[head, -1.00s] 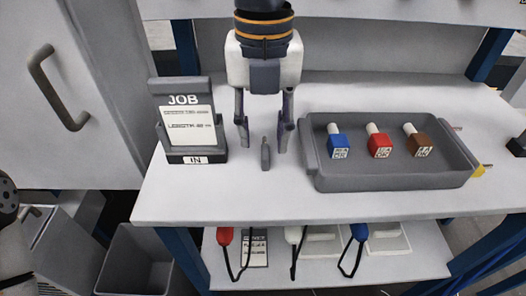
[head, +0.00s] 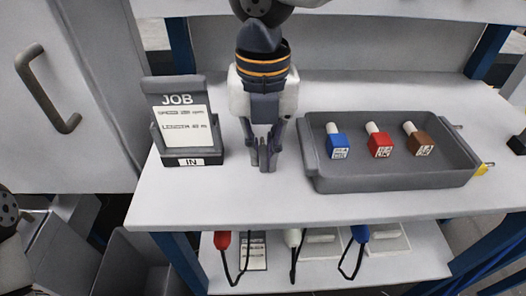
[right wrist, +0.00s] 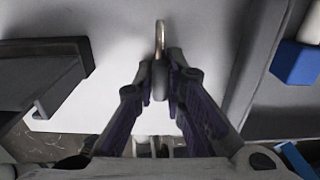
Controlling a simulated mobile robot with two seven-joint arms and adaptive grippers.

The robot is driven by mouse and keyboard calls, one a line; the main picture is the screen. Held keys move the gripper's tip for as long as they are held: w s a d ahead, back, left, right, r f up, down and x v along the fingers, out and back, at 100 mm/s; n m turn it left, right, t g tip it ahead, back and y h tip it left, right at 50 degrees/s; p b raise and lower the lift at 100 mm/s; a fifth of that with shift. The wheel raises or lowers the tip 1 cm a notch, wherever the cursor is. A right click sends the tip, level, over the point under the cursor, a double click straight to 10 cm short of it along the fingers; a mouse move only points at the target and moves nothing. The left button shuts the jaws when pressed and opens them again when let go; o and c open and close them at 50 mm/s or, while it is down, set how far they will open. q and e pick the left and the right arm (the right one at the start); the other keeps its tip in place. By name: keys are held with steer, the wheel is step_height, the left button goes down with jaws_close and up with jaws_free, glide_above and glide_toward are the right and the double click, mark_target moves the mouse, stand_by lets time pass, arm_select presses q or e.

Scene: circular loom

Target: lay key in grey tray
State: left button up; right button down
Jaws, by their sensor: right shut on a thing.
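The key (head: 263,155) is a small dark grey piece standing on the white table top, between the fingertips of my right gripper (head: 267,164). In the right wrist view the fingertips of my right gripper (right wrist: 161,85) are closed around the key (right wrist: 159,42), and its rounded end sticks out beyond them. The grey tray (head: 390,183) is on the table just right of my right gripper. I cannot tell whether the key still touches the table.
Blue (head: 338,149), red (head: 380,146) and brown (head: 421,147) tagged blocks with white pegs sit in the tray, toward its back; its front floor is bare. A JOB card stand (head: 187,128) is close on the left. Looped tools hang below the table's front edge.

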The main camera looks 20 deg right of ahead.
mark_target(262, 149)
step_height(262, 149, up, 4)
steer(key=shift+f+p, duration=0.1)
steer(key=shift+p, duration=0.25)
arm_select(q)
steer(key=shift+t, duration=0.8)
steer(key=w+r+p, duration=0.2)
steer(key=w+r, duration=0.1)
steer(key=shift+w+d+r, duration=0.1)
steer(key=shift+w+r, duration=0.25)
arm_select(e)
steer(key=s+a+r, duration=0.9)
steer(key=a, duration=0.2)
steer(key=shift+r, duration=0.15)
